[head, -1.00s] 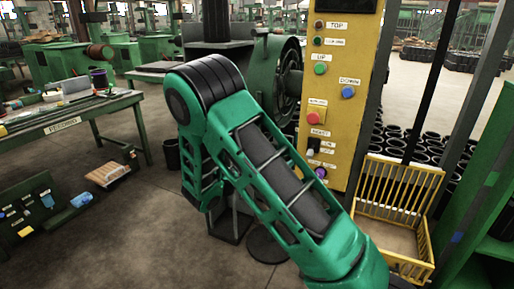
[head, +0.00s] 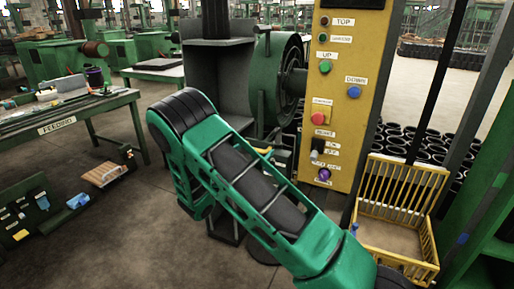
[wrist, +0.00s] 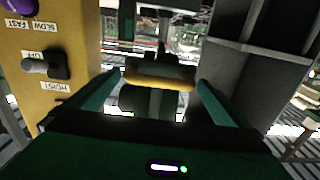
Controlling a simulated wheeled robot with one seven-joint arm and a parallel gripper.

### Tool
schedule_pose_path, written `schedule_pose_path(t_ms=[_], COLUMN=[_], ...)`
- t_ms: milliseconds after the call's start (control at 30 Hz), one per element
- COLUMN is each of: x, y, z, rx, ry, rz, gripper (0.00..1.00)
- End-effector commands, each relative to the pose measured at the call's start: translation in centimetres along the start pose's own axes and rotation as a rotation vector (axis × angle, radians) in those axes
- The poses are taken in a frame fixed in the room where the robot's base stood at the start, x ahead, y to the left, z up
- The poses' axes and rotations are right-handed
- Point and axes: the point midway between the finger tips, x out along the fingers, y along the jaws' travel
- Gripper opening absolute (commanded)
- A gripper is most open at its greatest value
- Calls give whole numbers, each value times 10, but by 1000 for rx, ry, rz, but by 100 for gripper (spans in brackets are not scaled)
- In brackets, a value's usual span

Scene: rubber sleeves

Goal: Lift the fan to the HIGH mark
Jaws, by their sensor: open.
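A yellow control panel (head: 345,90) stands right of centre in the head view, with a green UP button (head: 325,67), a blue DOWN button (head: 354,92) and a black hoist switch (head: 317,155). The switch also shows upside down at the left of the wrist view (wrist: 60,65). A dark green round housing (head: 278,85), possibly the fan, is left of the panel. My gripper (wrist: 155,88) is open, its two teal fingers apart. A bar with a yellow edge (wrist: 160,80) appears between or beyond them; I cannot tell if they touch. My arm hides the gripper in the head view. No HIGH mark is readable.
A yellow wire basket (head: 398,210) is right of the panel, with black rubber rings (head: 425,145) behind it. A green bench (head: 70,120) marked FEEDING is at the left. A green shelf frame (head: 490,200) borders the right.

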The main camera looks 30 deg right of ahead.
Motion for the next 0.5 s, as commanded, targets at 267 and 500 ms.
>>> schedule_pose_path(t_ms=[267,500], x=[41,54], y=[-2,-2], z=[0,0], rx=[1,0], ry=[-1,0], rz=[-1,-3], gripper=[100,100])
